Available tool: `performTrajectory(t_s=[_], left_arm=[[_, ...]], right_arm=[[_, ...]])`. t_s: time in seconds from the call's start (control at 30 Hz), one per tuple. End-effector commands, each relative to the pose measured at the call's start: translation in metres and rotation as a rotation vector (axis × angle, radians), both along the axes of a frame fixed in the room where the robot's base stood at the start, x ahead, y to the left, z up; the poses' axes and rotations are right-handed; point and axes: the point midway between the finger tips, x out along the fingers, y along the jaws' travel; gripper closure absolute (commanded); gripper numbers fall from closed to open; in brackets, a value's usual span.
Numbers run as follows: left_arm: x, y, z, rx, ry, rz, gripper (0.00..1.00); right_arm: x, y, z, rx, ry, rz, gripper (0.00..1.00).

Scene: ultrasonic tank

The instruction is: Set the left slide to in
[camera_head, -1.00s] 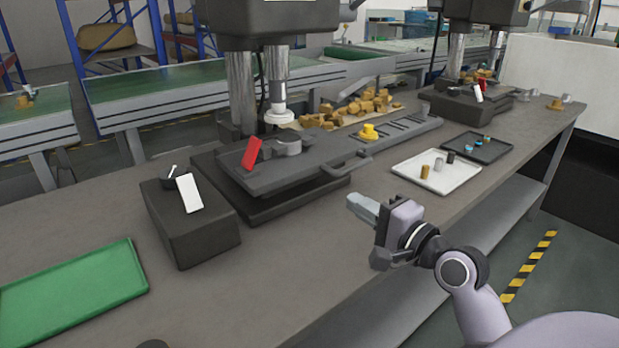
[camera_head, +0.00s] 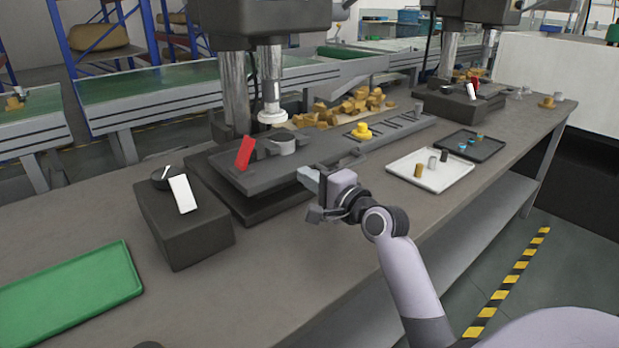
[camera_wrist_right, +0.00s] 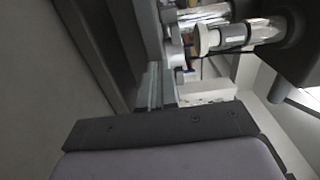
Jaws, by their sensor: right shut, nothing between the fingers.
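The left slide (camera_head: 316,152) is a long dark plate under the left press. It carries a round grey holder (camera_head: 283,146), a red tab (camera_head: 245,152) and a yellow part (camera_head: 361,131). In the right wrist view the shut fingers (camera_wrist_right: 154,88) point along the slide's dark side, with the press's white-collared ram (camera_wrist_right: 205,40) beyond.
A dark control box (camera_head: 187,222) with a white tab stands left of the slide. A green tray (camera_head: 70,296) lies at front left. A white tray (camera_head: 440,185) with small parts lies to the right.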

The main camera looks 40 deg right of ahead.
Motion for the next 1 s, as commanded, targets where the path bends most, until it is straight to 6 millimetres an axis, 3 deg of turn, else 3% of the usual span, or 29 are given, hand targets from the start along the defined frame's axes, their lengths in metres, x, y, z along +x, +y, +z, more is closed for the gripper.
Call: performTrajectory(t_s=[0.33,0.7,1.0], left_arm=[[0.0,0.0,0.001,0.0,0.0,0.0,0.57],[0.001,0.0,0.007,0.001,-0.008,-0.001,0.57],[0.0,0.0,0.004,0.002,-0.004,0.001,0.57]], right_arm=[[0.002,0.0,0.0,0.0,0.0,0.0,1.0],[0.041,0.003,0.001,0.0,-0.001,-0.001,1.0],[0.046,0.003,0.003,-0.001,-0.007,-0.002,1.0]])
